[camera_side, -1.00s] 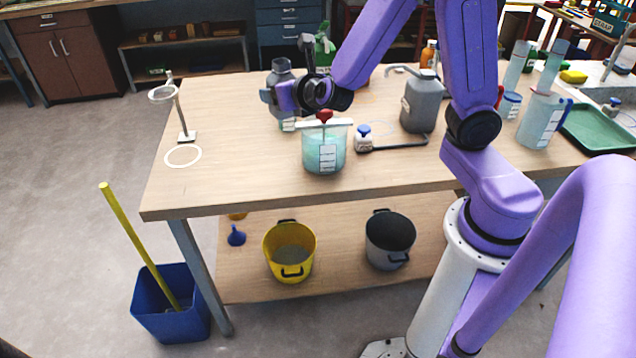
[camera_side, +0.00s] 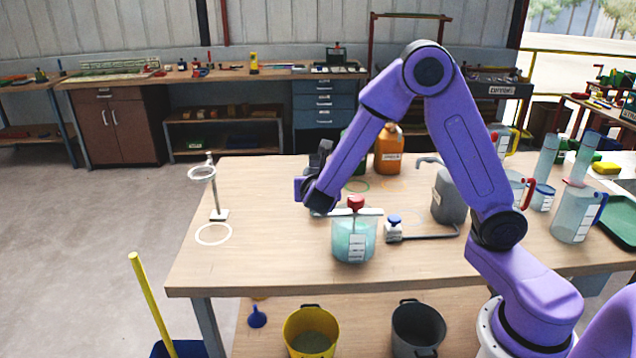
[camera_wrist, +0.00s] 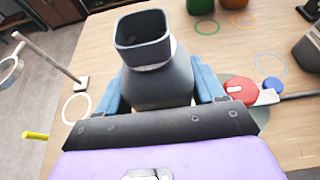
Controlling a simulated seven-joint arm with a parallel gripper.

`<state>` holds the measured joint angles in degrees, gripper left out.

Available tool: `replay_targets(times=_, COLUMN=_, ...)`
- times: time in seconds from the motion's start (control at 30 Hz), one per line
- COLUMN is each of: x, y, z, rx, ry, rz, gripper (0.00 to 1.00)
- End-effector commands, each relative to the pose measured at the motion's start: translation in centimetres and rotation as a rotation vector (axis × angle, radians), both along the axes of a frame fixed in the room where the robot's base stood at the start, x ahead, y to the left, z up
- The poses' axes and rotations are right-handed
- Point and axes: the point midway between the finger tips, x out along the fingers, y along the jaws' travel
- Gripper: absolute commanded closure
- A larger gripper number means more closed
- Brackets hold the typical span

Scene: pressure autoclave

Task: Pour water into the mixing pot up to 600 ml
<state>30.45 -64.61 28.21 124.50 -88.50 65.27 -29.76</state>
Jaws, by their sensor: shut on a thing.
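The mixing pot (camera_side: 347,243) is clear, holds pale green liquid and has a white scale label. The red knob (camera_wrist: 238,92) shows right of my gripper in the wrist view. My gripper (camera_wrist: 155,95) is shut on a grey bottle (camera_wrist: 148,58) with a wide squarish open mouth, its blue fingers on both sides. In the side view my gripper (camera_side: 312,190) is left of and behind the pot, above the table.
A grey canister (camera_side: 449,197) and an orange bottle (camera_side: 389,150) stand behind. A ring stand (camera_side: 216,190) is at left. Jugs, including a blue-handled one (camera_side: 571,217), stand at right.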

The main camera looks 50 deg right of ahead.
Motion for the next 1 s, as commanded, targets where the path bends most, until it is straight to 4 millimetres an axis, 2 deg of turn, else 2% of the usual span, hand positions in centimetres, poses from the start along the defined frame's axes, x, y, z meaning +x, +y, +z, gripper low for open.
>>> replay_targets(times=0.47, x=-0.2, y=-0.2, z=0.2, rx=0.023, ry=-0.026, rz=0.003, gripper=0.75)
replay_targets(times=1.0, x=-1.6, y=-1.6, z=0.8, rx=0.24, ry=-0.243, rz=0.004, gripper=0.75)
